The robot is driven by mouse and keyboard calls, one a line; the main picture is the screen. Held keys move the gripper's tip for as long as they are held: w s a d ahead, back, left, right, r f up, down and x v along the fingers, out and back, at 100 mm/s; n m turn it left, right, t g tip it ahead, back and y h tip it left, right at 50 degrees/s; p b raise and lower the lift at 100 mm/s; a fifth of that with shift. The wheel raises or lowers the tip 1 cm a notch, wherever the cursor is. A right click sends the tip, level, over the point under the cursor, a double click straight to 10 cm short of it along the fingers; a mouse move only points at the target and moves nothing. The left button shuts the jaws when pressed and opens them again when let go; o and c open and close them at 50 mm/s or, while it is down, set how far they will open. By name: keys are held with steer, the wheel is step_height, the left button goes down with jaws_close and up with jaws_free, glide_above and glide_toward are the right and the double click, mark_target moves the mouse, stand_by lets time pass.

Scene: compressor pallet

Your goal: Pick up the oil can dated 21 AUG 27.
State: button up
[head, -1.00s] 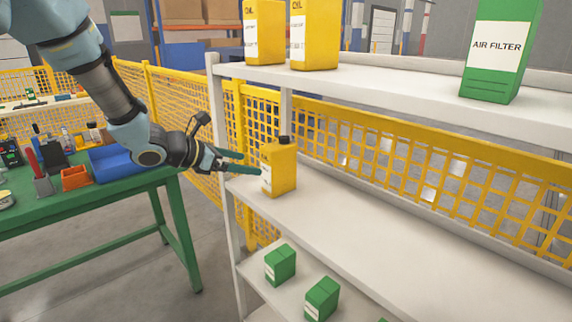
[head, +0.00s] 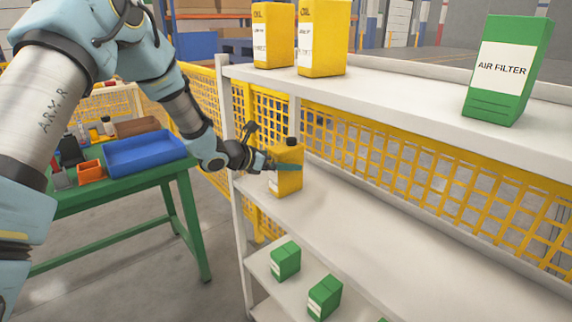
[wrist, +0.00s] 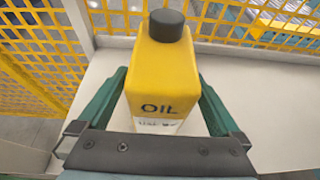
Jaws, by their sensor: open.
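A yellow oil can (head: 286,180) with a dark cap stands upright on the middle shelf (head: 350,235) of the white rack. My gripper (head: 285,166) is at this can, with its fingers around the can's upper part. In the wrist view the can (wrist: 163,80) stands between the two open green fingers of my gripper (wrist: 160,100), with a small gap showing on each side. Its "OIL" print shows, but the date on its white label is too blurred to read. Two more yellow oil cans, a left one (head: 268,35) and a right one (head: 322,40), stand on the top shelf; their dates are unreadable.
A green air filter box (head: 508,70) stands on the top shelf (head: 420,95) at right. Small green boxes (head: 285,261) sit on the bottom shelf. Yellow mesh fencing (head: 420,165) runs behind the rack. A green table (head: 130,180) with a blue tray (head: 150,152) is at left.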

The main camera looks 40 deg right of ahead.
steer(key=shift+d+f, duration=0.25)
steer(key=shift+d, duration=0.15)
jaws_close()
stand_by(0.6)
steer(key=shift+r, duration=0.15)
